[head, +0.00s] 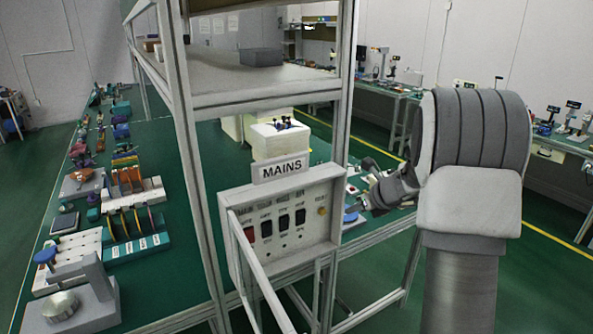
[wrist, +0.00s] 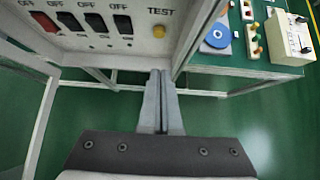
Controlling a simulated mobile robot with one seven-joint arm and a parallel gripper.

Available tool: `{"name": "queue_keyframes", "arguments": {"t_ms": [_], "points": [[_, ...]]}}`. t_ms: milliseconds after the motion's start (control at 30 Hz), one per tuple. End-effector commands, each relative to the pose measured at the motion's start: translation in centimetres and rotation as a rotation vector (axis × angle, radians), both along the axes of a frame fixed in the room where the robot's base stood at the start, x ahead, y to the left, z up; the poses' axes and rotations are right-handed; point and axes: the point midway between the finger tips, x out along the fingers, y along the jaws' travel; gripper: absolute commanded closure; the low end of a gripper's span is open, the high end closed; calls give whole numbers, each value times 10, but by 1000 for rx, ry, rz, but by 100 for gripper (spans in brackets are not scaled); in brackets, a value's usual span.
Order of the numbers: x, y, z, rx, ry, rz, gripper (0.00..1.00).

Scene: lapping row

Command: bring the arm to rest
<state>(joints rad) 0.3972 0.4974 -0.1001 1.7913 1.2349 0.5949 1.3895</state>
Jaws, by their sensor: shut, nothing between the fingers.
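My arm (head: 470,190) rises at the right of the head view and bends over, with its hand pointing left toward the MAINS panel. In the wrist view my gripper (wrist: 162,76) has its two grey fingers together, with nothing between them. The fingertips lie below the panel (wrist: 110,45) in that picture, near its lower right part; I cannot tell whether they touch it. In the head view the MAINS panel (head: 337,228) shows a red switch (head: 250,236), several black switches and a yellow button (head: 322,211). The button (wrist: 158,31) sits under the word TEST in the wrist view.
A metal frame (head: 196,190) with a shelf stands around the panel. A green bench (head: 160,275) with clamps and racks runs along the left. Another bench (wrist: 250,62) beside the panel holds a blue disc (wrist: 217,36). Green floor is clear at the lower right.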

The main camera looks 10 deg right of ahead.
Motion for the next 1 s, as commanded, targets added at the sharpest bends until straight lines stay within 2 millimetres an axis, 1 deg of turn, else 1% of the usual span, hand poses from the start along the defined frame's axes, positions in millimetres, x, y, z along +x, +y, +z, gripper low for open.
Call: {"name": "queue_keyframes", "arguments": {"t_ms": [67,167,267,300,367,400,467,500,567,700,833,1000], "points": [[-1,4,4,-14,-4,20,100],[-9,19,19,-70,-19,107,100],[-26,47,43,-180,-48,267,100],[-36,60,53,-235,-61,347,100],[-52,79,68,-323,-82,473,100],[-64,91,76,-383,-97,557,100],[-82,108,88,-471,-118,682,100],[-94,119,94,-529,-132,763,100],[-114,133,104,-617,-155,886,100],[-163,160,119,-826,-202,1168,100],[-208,177,127,-1024,-242,1426,100],[-267,187,129,-1282,-277,1756,100]]}}
